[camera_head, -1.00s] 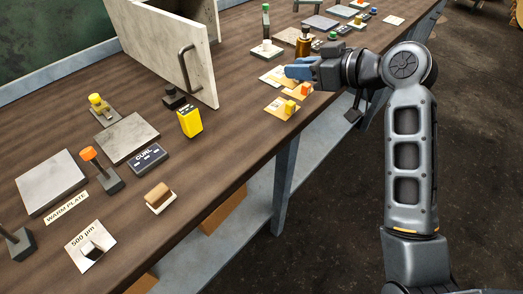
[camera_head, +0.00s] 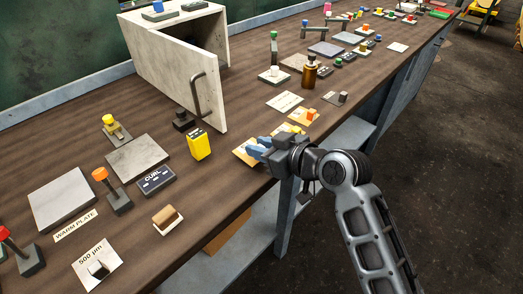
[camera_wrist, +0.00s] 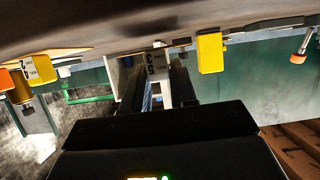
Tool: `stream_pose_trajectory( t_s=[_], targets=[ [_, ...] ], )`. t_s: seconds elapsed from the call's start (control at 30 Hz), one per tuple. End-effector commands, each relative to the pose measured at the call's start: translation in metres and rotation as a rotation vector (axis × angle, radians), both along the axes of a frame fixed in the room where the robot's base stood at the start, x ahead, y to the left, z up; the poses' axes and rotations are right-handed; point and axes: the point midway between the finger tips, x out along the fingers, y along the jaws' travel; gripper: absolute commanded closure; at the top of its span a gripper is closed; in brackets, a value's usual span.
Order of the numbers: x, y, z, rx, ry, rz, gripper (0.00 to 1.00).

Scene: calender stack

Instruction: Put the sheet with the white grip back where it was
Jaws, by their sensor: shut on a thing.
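A yellow block (camera_head: 200,144) and the CURL box (camera_head: 156,181) stand left of my gripper. An open cabinet door with a handle (camera_head: 198,92) rises behind. A white card (camera_head: 285,102), a brown bottle (camera_head: 310,72) and a dark-gripped piece (camera_head: 342,97) lie farther back.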

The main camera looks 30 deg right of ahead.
Motion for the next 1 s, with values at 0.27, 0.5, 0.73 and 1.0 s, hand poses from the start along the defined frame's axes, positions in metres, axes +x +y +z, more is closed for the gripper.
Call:
stream_pose_trajectory(
  t_s=[0.27, 0.5, 0.73, 1.0],
  targets=[
    [0.000, 0.000, -0.016, -0.001, 0.000, 0.000, 1.00],
    [0.000, 0.000, -0.019, 0.000, 0.000, 0.000, 1.00],
    [0.000, 0.000, -0.019, 0.000, 0.000, 0.000, 0.55],
    [0.000, 0.000, -0.019, 0.000, 0.000, 0.000, 0.48]
  ],
)
